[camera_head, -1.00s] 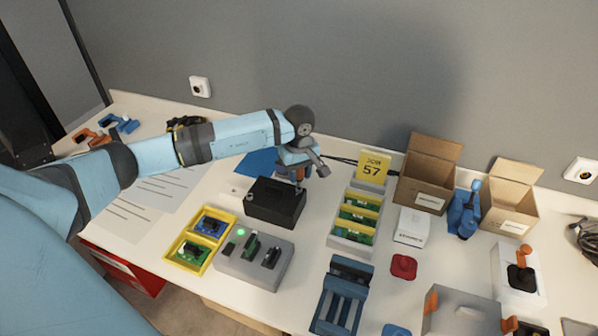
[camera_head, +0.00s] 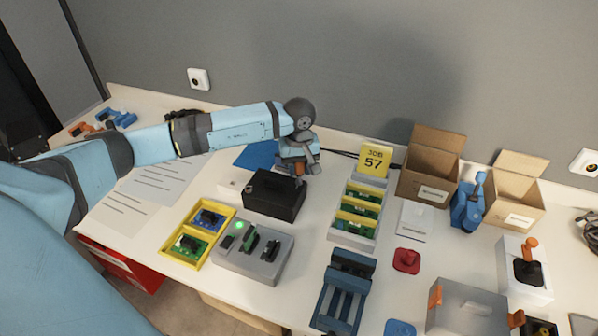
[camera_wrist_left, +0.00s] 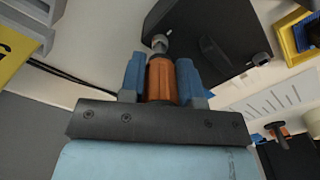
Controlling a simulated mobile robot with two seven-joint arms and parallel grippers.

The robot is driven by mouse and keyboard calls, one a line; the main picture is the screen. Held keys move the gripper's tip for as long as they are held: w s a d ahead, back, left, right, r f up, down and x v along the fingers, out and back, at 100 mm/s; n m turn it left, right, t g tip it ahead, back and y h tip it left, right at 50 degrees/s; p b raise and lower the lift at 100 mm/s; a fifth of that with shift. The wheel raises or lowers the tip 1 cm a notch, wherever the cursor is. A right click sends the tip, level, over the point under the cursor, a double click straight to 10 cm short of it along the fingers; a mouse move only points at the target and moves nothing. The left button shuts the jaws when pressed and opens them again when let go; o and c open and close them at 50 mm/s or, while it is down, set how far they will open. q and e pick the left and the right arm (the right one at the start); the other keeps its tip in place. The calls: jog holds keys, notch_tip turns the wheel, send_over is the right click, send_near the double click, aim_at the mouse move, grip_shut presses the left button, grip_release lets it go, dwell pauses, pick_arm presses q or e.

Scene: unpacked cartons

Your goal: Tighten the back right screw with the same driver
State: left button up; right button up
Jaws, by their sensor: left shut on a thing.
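The black box (camera_head: 272,196) stands on the table with its dark lid facing up. My left gripper (camera_head: 298,166) is shut on the orange-handled driver (camera_wrist_left: 161,80), with a blue finger on each side of the handle. The driver points down at the back right corner of the box. In the left wrist view, its grey end (camera_wrist_left: 160,43) is at the edge of the box (camera_wrist_left: 215,28); whether it touches a screw there cannot be told. A pale round screw head (camera_wrist_left: 262,59) shows at another corner of the box. My right gripper is out of view.
A yellow tray (camera_head: 181,255) with boards and a grey fixture (camera_head: 240,270) with a green light stand in front of the box. A rack of green boards (camera_head: 352,238) and a yellow "57" sign (camera_head: 375,160) are to the right. Dark cables run behind.

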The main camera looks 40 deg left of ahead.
pick_arm(q)
jog(key=m+b, duration=0.1)
jog(key=m, duration=0.1)
jog(key=m+b, duration=0.1)
jog(key=m, duration=0.1)
jog(key=m+b, duration=0.2)
jog(key=shift+f+m, duration=0.3)
jog(key=shift+f, duration=0.05)
jog(key=m+b, duration=0.1)
jog(key=m, duration=0.2)
jog(key=shift+r+m+b, duration=0.2)
jog(key=shift+m+b, duration=0.3)
jog(key=shift+m, duration=0.4)
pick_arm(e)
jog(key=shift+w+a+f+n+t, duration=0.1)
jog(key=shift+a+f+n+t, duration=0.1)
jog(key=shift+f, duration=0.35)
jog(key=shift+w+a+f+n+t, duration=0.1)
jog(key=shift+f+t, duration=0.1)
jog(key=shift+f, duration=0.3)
pick_arm(q)
jog(key=shift+n, duration=0.9)
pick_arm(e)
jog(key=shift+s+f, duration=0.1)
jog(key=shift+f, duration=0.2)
pick_arm(q)
jog(key=shift+r, duration=0.15)
